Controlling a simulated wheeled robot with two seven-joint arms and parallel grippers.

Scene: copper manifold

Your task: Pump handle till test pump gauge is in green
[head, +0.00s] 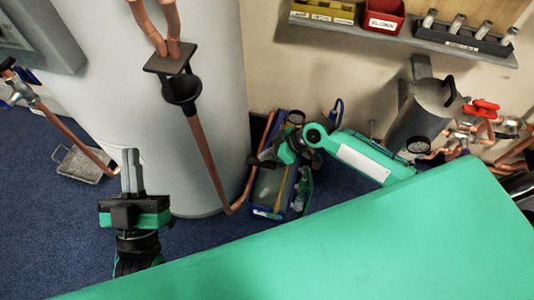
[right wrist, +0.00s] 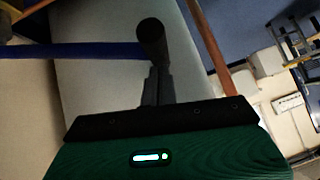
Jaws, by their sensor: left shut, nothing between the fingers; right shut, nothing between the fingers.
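The test pump (head: 264,207), a blue-edged box, stands on the floor beside the white cylinder. A small round gauge (head: 296,117) shows at its back; its needle and colours are too small to read. My right gripper (head: 278,156) is over the pump, shut with nothing between its fingers. A black bar, apparently the pump handle (head: 260,162), shows at its fingertips; in the right wrist view the round black end of the handle (right wrist: 151,32) is just beyond the shut fingers (right wrist: 155,86). Whether they touch is unclear. My left gripper (head: 130,172) is shut and empty, away from the pump.
A large white cylinder (head: 200,120) with copper pipes stands left of the pump. A grey vessel (head: 422,115) with another gauge and red-handled valves is at right. A green surface (head: 350,240) fills the front. A shelf (head: 400,35) is above.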

